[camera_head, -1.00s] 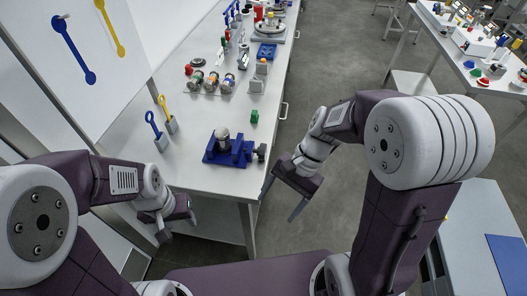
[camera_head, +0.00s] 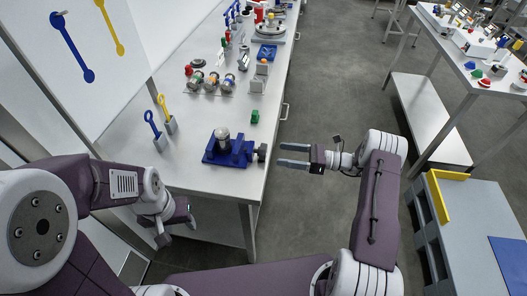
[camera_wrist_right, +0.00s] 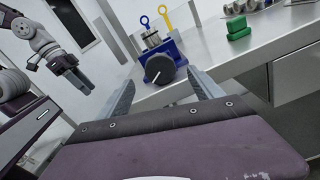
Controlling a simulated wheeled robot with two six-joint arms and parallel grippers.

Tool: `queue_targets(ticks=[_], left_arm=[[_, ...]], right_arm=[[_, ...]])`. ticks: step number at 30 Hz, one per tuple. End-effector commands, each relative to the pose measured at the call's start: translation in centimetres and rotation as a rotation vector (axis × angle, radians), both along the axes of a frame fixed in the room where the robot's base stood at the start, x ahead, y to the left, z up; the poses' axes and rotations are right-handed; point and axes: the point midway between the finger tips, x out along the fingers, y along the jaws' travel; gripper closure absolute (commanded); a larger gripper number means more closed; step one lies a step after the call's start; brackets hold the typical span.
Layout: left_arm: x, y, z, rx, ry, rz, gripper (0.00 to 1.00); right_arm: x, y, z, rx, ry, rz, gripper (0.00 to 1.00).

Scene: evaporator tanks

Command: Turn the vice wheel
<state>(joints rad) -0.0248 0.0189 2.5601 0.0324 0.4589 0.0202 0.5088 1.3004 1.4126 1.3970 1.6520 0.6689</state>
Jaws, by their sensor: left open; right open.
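The blue vice (camera_head: 229,149) stands near the front right edge of the white bench, with a grey cylindrical part (camera_head: 222,135) on top. Its dark round wheel (camera_head: 262,152) faces the right edge. My right gripper (camera_head: 280,155) is open and empty, just right of the wheel, fingers pointing at it. In the right wrist view the wheel (camera_wrist_right: 160,69) with a white mark lies between the spread fingers (camera_wrist_right: 160,98), ahead of them and not visibly touched. My left gripper (camera_head: 178,232) is open, low at the bench's front left, away from the vice.
A green block (camera_head: 255,116) stands behind the vice. Blue (camera_head: 159,142) and yellow (camera_head: 171,124) handled tools stand to its left. Several cylinders (camera_head: 212,82) sit farther back. The bench edge lies below the wheel.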

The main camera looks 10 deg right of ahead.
Motion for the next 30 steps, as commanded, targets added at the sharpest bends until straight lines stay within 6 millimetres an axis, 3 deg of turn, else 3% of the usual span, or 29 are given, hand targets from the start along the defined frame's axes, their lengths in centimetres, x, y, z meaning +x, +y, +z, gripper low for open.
queue_targets(ticks=[9,14,21,22,28,30], left_arm=[[0.0,0.0,1.8,0.000,0.000,0.000,0.50],[0.0,0.0,2.0,0.000,0.000,0.000,0.50],[0.0,0.0,2.0,0.000,0.000,0.000,0.50],[0.0,0.0,2.0,0.000,0.000,0.000,0.50],[0.0,0.0,2.0,0.000,0.000,0.000,0.50],[0.0,0.0,2.0,0.000,0.000,0.000,0.50]], right_arm=[[1.8,6.2,0.3,0.001,0.001,0.005,0.24],[2.3,7.5,0.1,0.000,0.000,0.002,0.24],[2.4,7.7,0.0,-0.001,0.000,0.001,0.24],[2.4,7.7,0.0,-0.001,0.000,0.001,0.27],[2.4,7.7,0.1,0.000,0.000,0.002,0.83],[2.4,7.7,0.1,-0.001,-0.001,0.001,0.87]])
